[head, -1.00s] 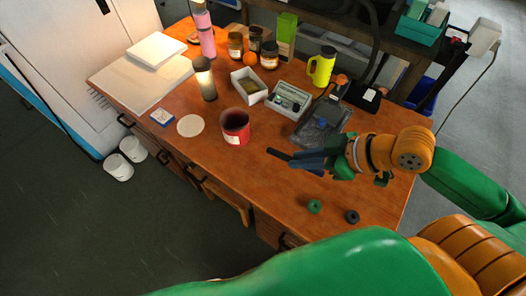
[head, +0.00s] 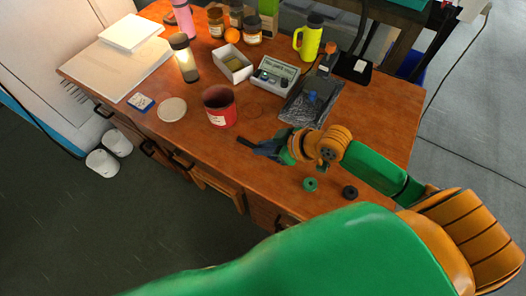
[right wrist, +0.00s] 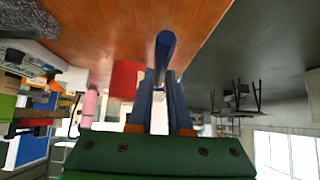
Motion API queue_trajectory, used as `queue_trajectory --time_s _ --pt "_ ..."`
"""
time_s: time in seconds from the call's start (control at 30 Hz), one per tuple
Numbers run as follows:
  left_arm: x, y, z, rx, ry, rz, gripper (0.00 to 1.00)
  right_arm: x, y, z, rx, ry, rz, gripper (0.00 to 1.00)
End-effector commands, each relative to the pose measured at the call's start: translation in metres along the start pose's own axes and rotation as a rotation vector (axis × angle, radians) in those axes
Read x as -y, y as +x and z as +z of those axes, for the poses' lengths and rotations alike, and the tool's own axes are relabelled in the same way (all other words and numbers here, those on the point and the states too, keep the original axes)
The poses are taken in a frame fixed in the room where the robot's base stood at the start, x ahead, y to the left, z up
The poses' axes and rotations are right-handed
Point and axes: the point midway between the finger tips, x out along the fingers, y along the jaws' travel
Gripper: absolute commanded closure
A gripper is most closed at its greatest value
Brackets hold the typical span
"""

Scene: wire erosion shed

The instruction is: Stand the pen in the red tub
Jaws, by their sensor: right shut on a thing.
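The red tub (head: 220,108) stands open and upright on the wooden bench, and it also shows in the right wrist view (right wrist: 126,80). My right gripper (head: 266,148) is over the bench, in front and to the right of the tub. It is shut on the dark pen (head: 244,142), which points left in the head view, roughly lying flat. In the right wrist view the dark blue pen (right wrist: 164,48) sticks out between the two blue fingers. The pen is outside the tub and appears apart from it. My left gripper is not in view.
Left of the tub are a round pale disc (head: 172,109) and a lit cylinder (head: 184,60). Behind it are a white open box (head: 233,64) and a grey dial box (head: 275,76). A green ring (head: 310,184) and a black ring (head: 350,192) lie near the front edge.

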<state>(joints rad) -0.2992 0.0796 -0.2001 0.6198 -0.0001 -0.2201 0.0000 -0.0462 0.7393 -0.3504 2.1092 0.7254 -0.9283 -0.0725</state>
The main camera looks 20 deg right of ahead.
Motion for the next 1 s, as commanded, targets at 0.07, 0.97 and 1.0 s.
queue_trajectory --time_s 0.07,0.97,1.0 --pt "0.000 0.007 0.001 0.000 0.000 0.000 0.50 -0.010 0.017 0.007 0.000 0.003 0.001 1.00" --pt "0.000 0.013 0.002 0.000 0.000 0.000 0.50 -0.027 0.062 0.038 0.000 -0.002 0.001 0.53" --pt "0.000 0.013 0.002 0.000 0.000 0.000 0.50 -0.027 0.062 0.038 0.001 -0.002 0.001 0.53"
